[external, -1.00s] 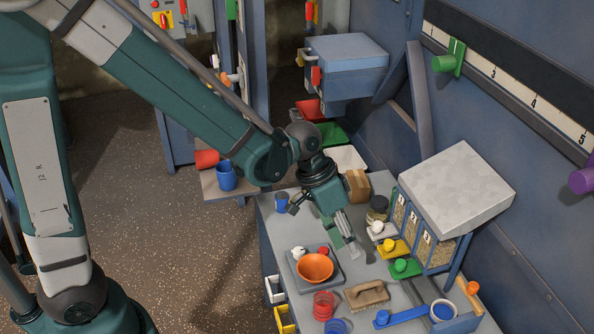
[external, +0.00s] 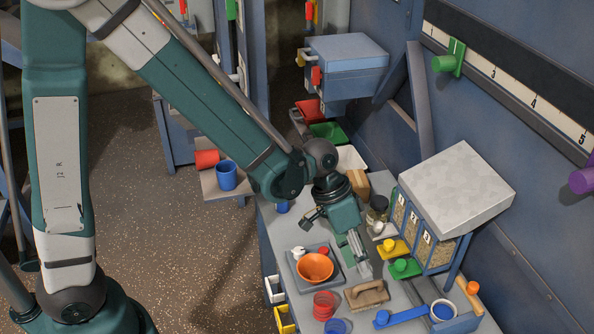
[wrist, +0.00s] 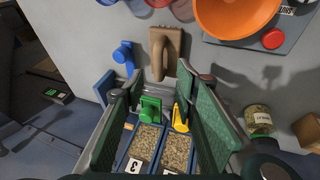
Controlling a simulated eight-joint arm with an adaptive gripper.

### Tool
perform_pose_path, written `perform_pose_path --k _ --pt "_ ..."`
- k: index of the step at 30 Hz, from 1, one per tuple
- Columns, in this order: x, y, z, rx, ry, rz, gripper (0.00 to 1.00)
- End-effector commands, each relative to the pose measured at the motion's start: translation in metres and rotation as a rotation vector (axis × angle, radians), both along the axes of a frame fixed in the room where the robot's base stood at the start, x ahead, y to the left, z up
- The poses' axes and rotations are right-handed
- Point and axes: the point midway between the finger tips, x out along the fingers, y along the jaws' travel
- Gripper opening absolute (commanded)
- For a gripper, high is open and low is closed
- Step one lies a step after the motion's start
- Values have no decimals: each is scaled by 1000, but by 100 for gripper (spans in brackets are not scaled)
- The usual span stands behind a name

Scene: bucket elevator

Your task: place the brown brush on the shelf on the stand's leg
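The brown brush (external: 367,294) lies on the grey workbench (external: 290,228), with its raised handle on top. In the wrist view the brush (wrist: 165,55) lies just beyond the fingertips. My gripper (external: 358,265) is over the bench, behind the brush and apart from it. In the wrist view my gripper (wrist: 167,84) has its green-padded fingers spread with nothing held between them. A small shelf (external: 208,184) stands at a blue upright left of the bench, carrying a red cup and a blue mug. I cannot tell whether this is the named shelf.
An orange bowl (external: 314,268) sits on a grey tray left of my gripper. Red dishes (external: 325,305) and a blue scoop (external: 402,316) are near the brush. A numbered bin stand (external: 455,190) rises on the right, with yellow and green scoops (external: 404,268) before it.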

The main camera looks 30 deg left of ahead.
Motion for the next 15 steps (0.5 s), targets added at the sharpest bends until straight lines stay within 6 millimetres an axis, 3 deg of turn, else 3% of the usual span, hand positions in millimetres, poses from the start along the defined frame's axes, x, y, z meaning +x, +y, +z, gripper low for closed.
perform_pose_path --k 6,15 --pt "0 -6 -13 0 0 0 30" --pt "0 -7 -15 0 0 0 30"
